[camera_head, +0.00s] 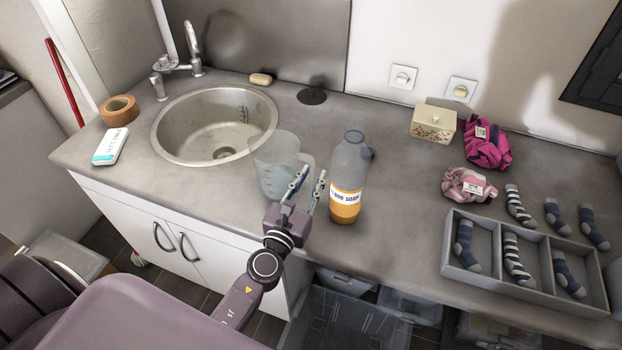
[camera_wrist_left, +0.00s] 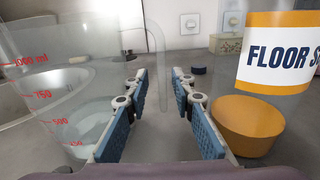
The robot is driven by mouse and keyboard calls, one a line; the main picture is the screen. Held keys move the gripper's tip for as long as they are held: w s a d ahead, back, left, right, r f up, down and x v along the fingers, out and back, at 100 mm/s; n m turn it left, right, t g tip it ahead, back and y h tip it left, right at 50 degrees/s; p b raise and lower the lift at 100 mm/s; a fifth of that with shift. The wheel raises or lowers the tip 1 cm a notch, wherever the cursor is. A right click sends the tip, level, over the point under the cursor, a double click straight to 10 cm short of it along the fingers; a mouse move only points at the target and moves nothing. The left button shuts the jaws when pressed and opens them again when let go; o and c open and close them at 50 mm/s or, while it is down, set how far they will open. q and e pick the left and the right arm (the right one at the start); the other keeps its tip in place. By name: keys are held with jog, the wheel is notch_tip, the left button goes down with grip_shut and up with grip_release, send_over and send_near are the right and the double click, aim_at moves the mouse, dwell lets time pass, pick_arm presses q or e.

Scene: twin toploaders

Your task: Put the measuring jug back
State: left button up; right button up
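The measuring jug (camera_head: 268,165) is clear with red marks. It stands upright on the counter at the front right of the sink, with a little pale liquid inside. It also shows large at the left of the left wrist view (camera_wrist_left: 60,75). Its clear handle (camera_wrist_left: 158,75) lies in line with the gap between my left fingers. My left gripper (camera_head: 306,182) is open, at the jug's right side, between it and the floor soap bottle (camera_head: 349,170). No clear contact with the handle shows. My right gripper is in neither view.
The soap bottle stands close on the gripper's right, with a dark blue cap (camera_head: 369,153) behind it. The sink (camera_head: 200,112) is behind left. A divided sock tray (camera_head: 447,262) stands at the right. The counter's middle is clear.

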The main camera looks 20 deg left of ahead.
pick_arm(q)
jog(key=shift+r, duration=0.2)
jog(key=s+b, duration=0.1)
jog(key=s, duration=0.2)
jog(key=s+b, duration=0.1)
jog(key=s, duration=0.3)
jog(key=s+b, duration=0.1)
jog(key=s, duration=0.2)
jog(key=shift+s+d+f, duration=0.15)
jog(key=shift+s+d, duration=0.15)
jog(key=shift+s+b, duration=0.45)
jog(key=shift+s, duration=0.1)
jog(key=shift+s+r, duration=0.15)
jog(key=shift+r, duration=0.05)
